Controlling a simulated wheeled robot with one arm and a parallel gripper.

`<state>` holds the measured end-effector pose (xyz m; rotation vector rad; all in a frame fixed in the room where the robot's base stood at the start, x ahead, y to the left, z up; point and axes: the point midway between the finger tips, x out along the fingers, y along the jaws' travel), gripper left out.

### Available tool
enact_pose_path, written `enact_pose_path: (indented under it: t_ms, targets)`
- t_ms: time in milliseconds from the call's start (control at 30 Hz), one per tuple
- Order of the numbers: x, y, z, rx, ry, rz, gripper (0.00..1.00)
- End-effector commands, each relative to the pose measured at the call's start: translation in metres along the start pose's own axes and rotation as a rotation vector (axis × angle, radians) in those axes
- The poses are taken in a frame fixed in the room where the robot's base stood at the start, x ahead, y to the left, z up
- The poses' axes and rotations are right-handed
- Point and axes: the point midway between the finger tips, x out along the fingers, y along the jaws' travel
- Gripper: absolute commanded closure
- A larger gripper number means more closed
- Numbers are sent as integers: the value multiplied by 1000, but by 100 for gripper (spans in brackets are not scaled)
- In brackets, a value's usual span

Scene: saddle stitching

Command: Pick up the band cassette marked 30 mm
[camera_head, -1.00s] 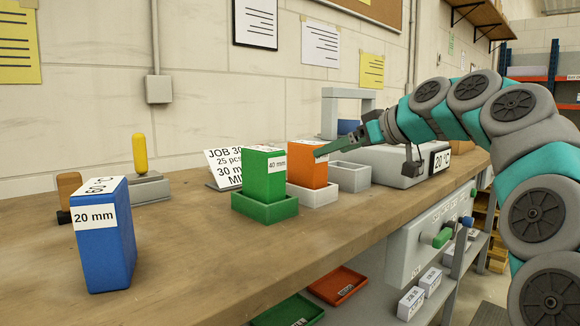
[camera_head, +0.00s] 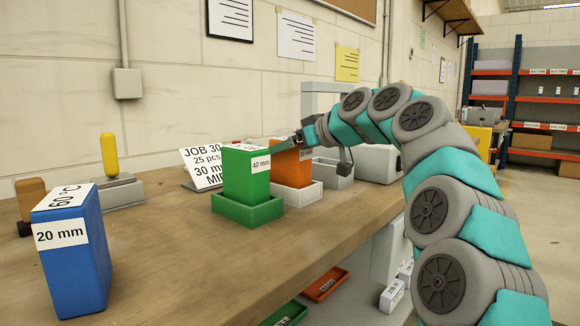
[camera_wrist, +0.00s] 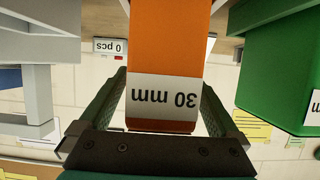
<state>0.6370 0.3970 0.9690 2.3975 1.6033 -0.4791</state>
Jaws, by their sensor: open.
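The orange cassette (camera_head: 291,173) stands upright in a white tray (camera_head: 304,194) on the bench. In the wrist view the orange cassette (camera_wrist: 165,50) shows its "30 mm" label upside down. My gripper (camera_head: 290,144) is at the upper part of the orange cassette in the head view. In the wrist view my gripper (camera_wrist: 162,95) is open, with one finger on each side of the labelled end and gaps visible beside it. Part of the cassette's label is hidden by the gripper in the head view.
A green cassette (camera_head: 246,178) marked 40 mm stands close left in a green tray (camera_head: 247,212). A blue cassette (camera_head: 78,270) marked 20 mm stands at the front left. A job sign (camera_head: 200,168) stands behind. Another grey tray (camera_head: 333,174) is on the right.

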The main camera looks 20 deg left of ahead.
Motion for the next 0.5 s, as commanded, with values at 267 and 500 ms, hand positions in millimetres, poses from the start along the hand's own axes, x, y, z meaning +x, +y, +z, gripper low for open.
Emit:
enact_pose_path:
  t_ms: [267,500]
  targets:
    - [10,0,0,0,2,1,3]
    - [9,0,0,0,1,1,26]
